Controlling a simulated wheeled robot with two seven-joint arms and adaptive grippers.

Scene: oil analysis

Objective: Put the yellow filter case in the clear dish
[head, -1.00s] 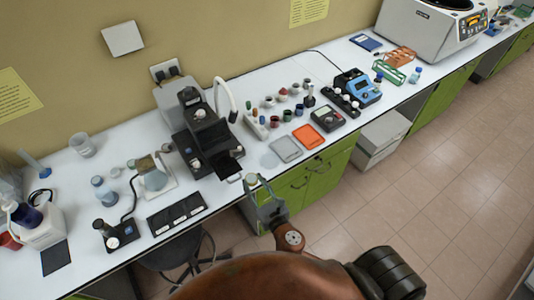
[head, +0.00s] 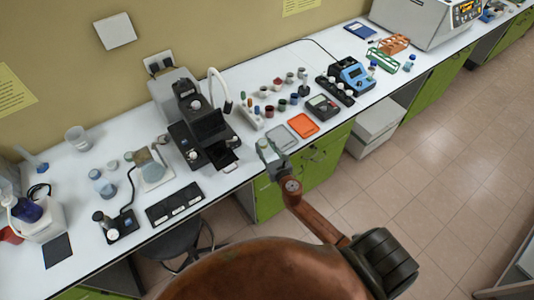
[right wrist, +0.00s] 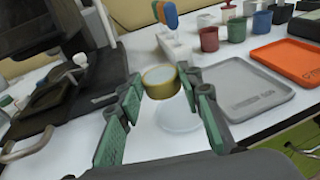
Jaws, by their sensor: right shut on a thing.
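The yellow filter case (right wrist: 159,82), a short round case with a pale top, is between the fingertips of my right gripper (right wrist: 160,86). The gripper is shut on it. The clear dish (right wrist: 180,120) lies on the white bench just below the case in the right wrist view. The case appears held above the dish, its far rim partly hidden. In the head view my right gripper (head: 270,152) is over the bench's front edge and hides the dish. My left gripper is not in view.
A grey tray (right wrist: 244,89) and an orange tray (right wrist: 291,66) lie right of the dish. A dark microscope (head: 200,125) stands to the left. Small coloured cups (head: 281,104) and a white rack (head: 249,117) stand behind. Little bench is free around the dish.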

